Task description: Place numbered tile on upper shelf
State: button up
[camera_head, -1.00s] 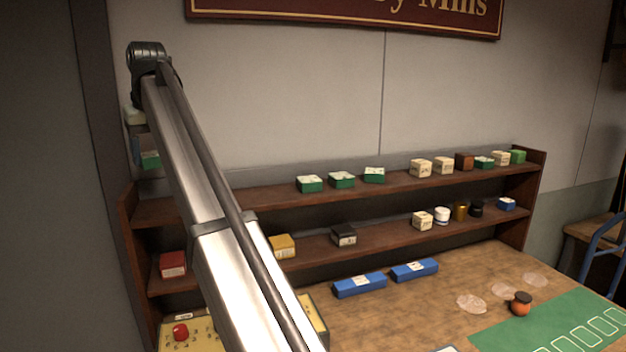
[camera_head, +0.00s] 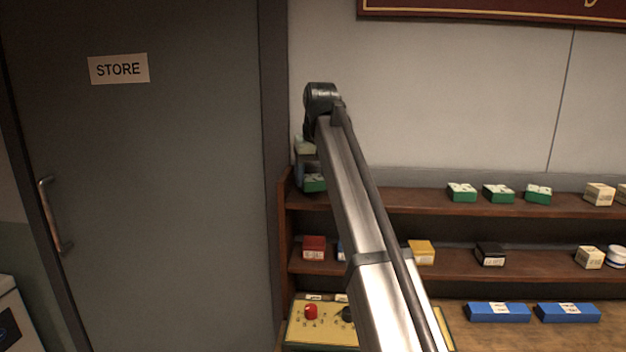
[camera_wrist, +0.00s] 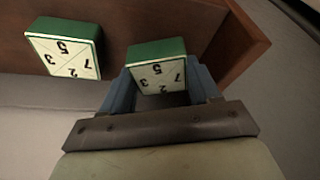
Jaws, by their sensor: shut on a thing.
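My gripper (camera_wrist: 150,80) is shut on a green-sided tile (camera_wrist: 158,70) with a pale numbered face, held between its blue fingers. In the head view this tile (camera_head: 314,183) is at the left end of the upper shelf (camera_head: 420,201), low over its board. I cannot tell whether it touches the board. In the wrist view a similar tile (camera_wrist: 62,48) sits apart on the shelf, left of the held one. The numbers on both faces appear upside down there. My arm hides part of the shelf in the head view.
The shelf's end board (camera_wrist: 248,45) is close on the right in the wrist view. Several green tiles (camera_head: 498,193) stand farther right on the upper shelf. A red box (camera_head: 314,247) and yellow box (camera_head: 422,252) are on the lower shelf. A control panel (camera_head: 320,333) sits below.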

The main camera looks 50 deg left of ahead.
jog(key=shift+f, duration=0.5)
jog(key=o, duration=1.2)
jog(key=shift+f, duration=0.15)
jog(key=shift+c, duration=0.2)
jog(key=v, duration=1.2)
